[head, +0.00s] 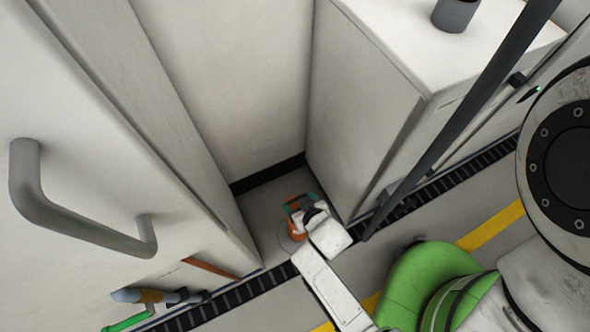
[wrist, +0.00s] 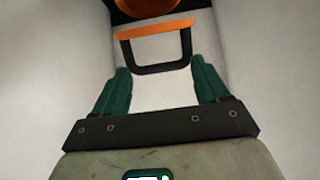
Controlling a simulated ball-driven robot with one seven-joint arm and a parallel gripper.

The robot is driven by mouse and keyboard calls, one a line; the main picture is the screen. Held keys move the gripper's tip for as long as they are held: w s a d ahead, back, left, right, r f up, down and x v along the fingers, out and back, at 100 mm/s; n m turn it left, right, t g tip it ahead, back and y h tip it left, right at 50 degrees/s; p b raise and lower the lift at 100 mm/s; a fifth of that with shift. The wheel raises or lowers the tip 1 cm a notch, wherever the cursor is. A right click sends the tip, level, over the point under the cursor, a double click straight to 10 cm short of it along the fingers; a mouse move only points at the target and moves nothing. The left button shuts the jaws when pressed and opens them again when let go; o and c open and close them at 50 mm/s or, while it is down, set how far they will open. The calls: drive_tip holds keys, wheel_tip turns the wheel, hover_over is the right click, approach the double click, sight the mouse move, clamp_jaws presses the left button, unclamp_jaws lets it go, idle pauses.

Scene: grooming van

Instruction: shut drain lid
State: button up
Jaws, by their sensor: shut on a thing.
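My gripper (head: 306,203) is low in the narrow floor recess between the left panel and the white cabinet. In the wrist view its two teal fingers (wrist: 159,72) stand apart, one at each side of a black loop handle with an orange bar (wrist: 155,30). The jaws are shut on this handle. An orange round part (wrist: 146,5) shows beyond it, cut off by the top edge. In the head view an orange thing (head: 295,220) shows beside the fingers, partly hidden by my gripper. I cannot tell whether the drain lid is raised or flat.
The white cabinet (head: 365,110) stands close on the right of the recess. The left panel (head: 100,170) carries a large grey handle (head: 75,220). A black slotted strip (head: 240,297) crosses the floor. Green and orange-handled tools (head: 150,297) lie at lower left.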

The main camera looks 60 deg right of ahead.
drive_tip(key=shift+s+f, duration=0.45)
drive_tip(key=shift+f, duration=0.3)
clamp_jaws()
drive_tip(key=shift+c, duration=1.5)
unclamp_jaws()
drive_tip(key=shift+a+r, duration=0.1)
drive_tip(key=shift+a, duration=0.05)
drive_tip(key=shift+o, duration=0.8)
drive_tip(key=o, duration=0.5)
drive_tip(key=shift+w+r, duration=0.1)
drive_tip(key=shift+c, duration=0.2)
drive_tip(key=o, duration=1.1)
drive_tip(key=p+v, duration=0.2)
drive_tip(key=v, duration=0.8)
drive_tip(key=shift+s+a+r+p, duration=0.2)
drive_tip(key=shift+s+p, duration=0.1)
drive_tip(key=shift+p, duration=0.1)
